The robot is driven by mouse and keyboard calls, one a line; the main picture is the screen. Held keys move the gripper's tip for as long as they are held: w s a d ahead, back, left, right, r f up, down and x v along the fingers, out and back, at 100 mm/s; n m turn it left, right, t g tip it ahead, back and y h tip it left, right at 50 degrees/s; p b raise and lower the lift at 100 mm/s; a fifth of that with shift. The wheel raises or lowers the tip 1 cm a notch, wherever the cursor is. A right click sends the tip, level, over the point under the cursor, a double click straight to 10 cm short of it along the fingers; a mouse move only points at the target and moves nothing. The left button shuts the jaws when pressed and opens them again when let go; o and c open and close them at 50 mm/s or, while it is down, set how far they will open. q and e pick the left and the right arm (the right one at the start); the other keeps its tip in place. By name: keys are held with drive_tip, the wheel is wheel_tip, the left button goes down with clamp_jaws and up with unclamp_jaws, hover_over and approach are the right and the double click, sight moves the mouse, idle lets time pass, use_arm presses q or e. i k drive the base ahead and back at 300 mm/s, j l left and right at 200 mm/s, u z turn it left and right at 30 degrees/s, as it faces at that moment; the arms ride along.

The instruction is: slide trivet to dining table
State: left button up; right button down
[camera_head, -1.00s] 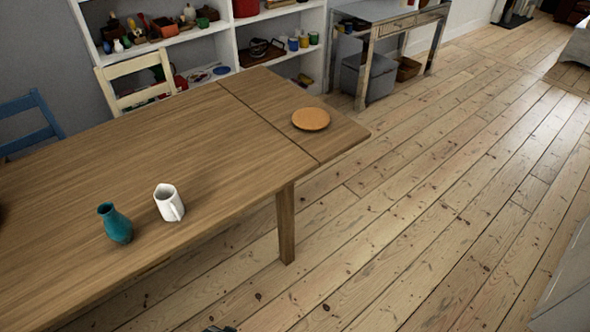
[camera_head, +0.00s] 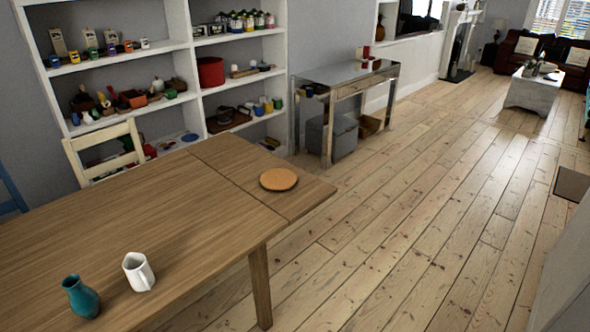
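The trivet is a round, flat, orange-brown disc (camera_head: 278,179). It lies near the right end of the wooden dining table (camera_head: 190,207), on the end leaf beyond a seam in the top. Nothing touches or covers the trivet. The table runs in from the left edge of the head view, and its right end and one leg show. Neither of my grippers is in view.
A white pitcher (camera_head: 139,272) and a teal vase (camera_head: 81,297) stand at the table's near side. A cream chair (camera_head: 104,152) is behind the table. Shelves (camera_head: 190,80) and a console table (camera_head: 345,85) line the wall. Floorboards (camera_head: 420,215) to the right are clear.

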sight(274, 179)
drive_tip(key=i+l+u, duration=0.1)
drive_tip(key=u, duration=0.8)
drive_tip(key=i+l+u, duration=0.15)
drive_tip(key=l+u, duration=0.5)
drive_tip(key=l, duration=0.25)
drive_tip(key=l+u, duration=0.35)
drive_tip(key=l, duration=0.15)
drive_tip(key=l+u, duration=0.2)
drive_tip(key=l, duration=2)
drive_tip(key=k, duration=0.1)
